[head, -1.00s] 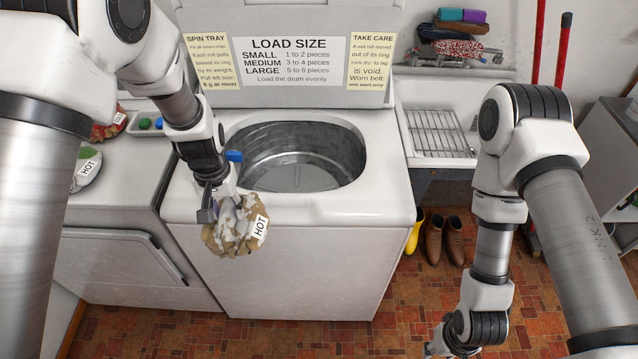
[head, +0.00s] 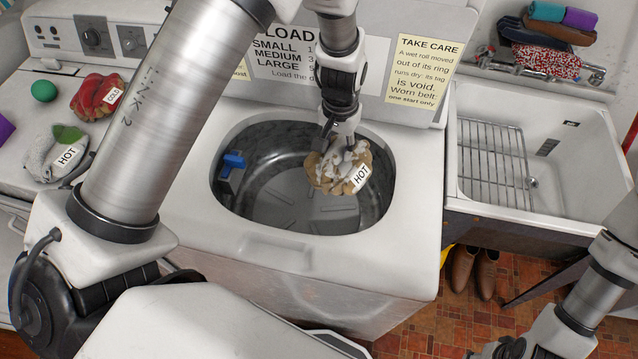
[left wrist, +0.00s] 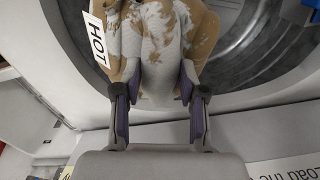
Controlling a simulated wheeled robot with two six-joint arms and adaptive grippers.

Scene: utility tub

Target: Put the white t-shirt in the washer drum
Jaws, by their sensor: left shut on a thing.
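My left gripper (head: 340,143) is shut on a tan-and-white patterned cloth bundle (head: 330,180) with a HOT tag. The bundle hangs over the open washer drum (head: 265,160), toward the right side of the opening. The left wrist view shows the bundle (left wrist: 160,45) between the two fingers, with the round drum rim behind it. A whitish bundle (head: 45,158) with a green patch and a HOT tag lies on the machine at left; I cannot tell if it is a t-shirt. My right gripper (head: 508,350) is partly cut off at the bottom edge.
A red bundle (head: 90,95) tagged COLD and a green ball (head: 44,91) lie on the left machine. A blue fitting (head: 232,162) sits at the left inside the washer opening. A sink with a rack (head: 495,165) stands at right, brown boots (head: 475,270) below.

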